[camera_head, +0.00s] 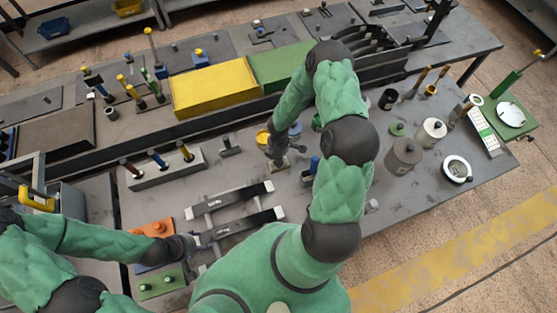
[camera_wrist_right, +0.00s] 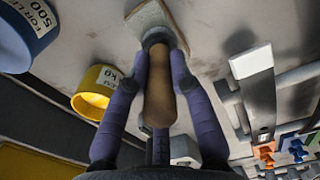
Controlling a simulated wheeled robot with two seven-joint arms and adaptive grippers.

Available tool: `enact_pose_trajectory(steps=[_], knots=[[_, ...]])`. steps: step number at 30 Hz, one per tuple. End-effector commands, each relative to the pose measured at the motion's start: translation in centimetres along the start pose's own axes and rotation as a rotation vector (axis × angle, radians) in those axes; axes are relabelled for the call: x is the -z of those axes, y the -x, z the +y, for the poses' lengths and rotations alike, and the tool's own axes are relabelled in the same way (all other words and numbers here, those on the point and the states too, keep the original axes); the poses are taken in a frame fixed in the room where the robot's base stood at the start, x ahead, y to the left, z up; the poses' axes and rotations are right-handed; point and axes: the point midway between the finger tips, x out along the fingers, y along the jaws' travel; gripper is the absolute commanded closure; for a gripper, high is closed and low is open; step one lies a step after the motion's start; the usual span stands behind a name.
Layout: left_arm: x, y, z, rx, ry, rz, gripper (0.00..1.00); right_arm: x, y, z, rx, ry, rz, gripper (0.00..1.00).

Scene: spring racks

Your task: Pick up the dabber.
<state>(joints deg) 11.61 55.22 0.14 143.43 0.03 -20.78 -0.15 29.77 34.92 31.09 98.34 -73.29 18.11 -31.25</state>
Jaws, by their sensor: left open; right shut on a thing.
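The dabber (camera_wrist_right: 158,92) shows in the right wrist view as a brown wooden handle with a pale square pad at its far end. My right gripper (camera_wrist_right: 160,58) has its purple fingers closed around the handle near the pad. The pad is close to the grey tabletop; I cannot tell whether it touches. In the head view my right gripper (camera_head: 278,150) is over the middle of the table, and the dabber is mostly hidden there. My left gripper (camera_head: 192,243) is open and empty at the lower left, beside the orange block (camera_head: 152,230).
A yellow cup (camera_wrist_right: 96,92) and a blue cup (camera_wrist_right: 30,30) stand left of the dabber in the wrist view. A rack with two dark bars (camera_head: 232,195) lies left of my right arm. Yellow (camera_head: 214,87) and green boxes stand behind. Grey canisters (camera_head: 403,157) stand at right.

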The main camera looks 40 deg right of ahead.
Motion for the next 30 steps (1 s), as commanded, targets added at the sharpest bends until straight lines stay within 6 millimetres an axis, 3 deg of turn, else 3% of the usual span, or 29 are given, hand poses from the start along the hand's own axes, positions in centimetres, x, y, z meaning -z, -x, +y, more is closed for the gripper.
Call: enact_pose_trajectory(steps=[11, 17, 30], knots=[[0.0, -0.1, 0.0, 0.000, 0.000, 0.000, 0.45, 0.0, 0.8, 0.1, -0.002, -0.001, -0.001, 1.00], [0.0, -0.4, -0.1, 0.000, 0.000, 0.000, 0.45, 0.0, 3.4, 0.1, -0.004, -0.001, 0.000, 1.00], [0.0, -0.7, -0.3, 0.000, 0.000, 0.000, 0.45, -1.6, 8.7, -4.3, -0.003, -0.002, -0.001, 1.00]])
